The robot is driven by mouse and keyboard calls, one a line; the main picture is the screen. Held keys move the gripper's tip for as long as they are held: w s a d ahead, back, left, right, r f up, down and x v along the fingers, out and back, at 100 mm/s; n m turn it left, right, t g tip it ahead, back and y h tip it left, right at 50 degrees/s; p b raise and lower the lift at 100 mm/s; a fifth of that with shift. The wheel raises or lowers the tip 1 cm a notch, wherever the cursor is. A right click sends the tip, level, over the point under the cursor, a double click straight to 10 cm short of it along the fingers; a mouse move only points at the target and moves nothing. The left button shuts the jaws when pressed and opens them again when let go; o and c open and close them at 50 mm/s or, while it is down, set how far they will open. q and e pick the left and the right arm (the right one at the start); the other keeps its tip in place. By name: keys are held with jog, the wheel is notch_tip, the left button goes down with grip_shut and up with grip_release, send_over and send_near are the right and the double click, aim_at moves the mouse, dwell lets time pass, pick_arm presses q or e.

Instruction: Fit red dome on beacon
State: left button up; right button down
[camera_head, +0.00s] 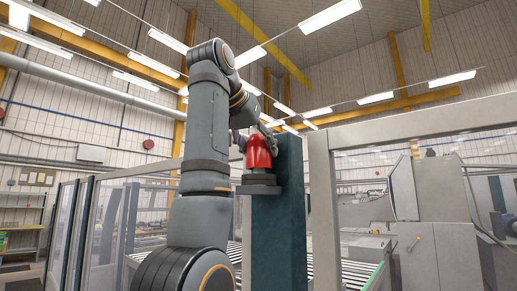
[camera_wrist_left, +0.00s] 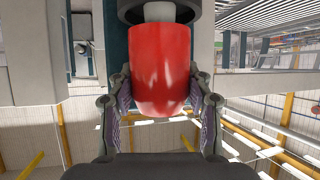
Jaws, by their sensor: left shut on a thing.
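The red dome (camera_head: 258,153) is held upright by my left gripper (camera_head: 262,135), just over the dark beacon base (camera_head: 259,185). In the left wrist view the dome (camera_wrist_left: 160,70) fills the middle, between the fingers of my left gripper (camera_wrist_left: 160,105). A pale inner cylinder (camera_wrist_left: 159,12) shows between the dome's rim and the dark base (camera_wrist_left: 128,10), at the top of that view. I cannot tell whether the dome touches the base. My right gripper is not in view.
A dark teal post (camera_head: 283,225) stands directly beside the dome and the base. A pale frame (camera_head: 322,190) and a grey machine (camera_head: 440,210) are to the right. Glass fence panels (camera_head: 100,220) stand to the left.

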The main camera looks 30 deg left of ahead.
aim_at(258, 183)
pick_arm(q)
jog(key=shift+w+f+b, duration=0.1)
jog(key=shift+f+b, duration=1.15)
jog(key=o, duration=1.4)
jog(key=shift+o, duration=0.2)
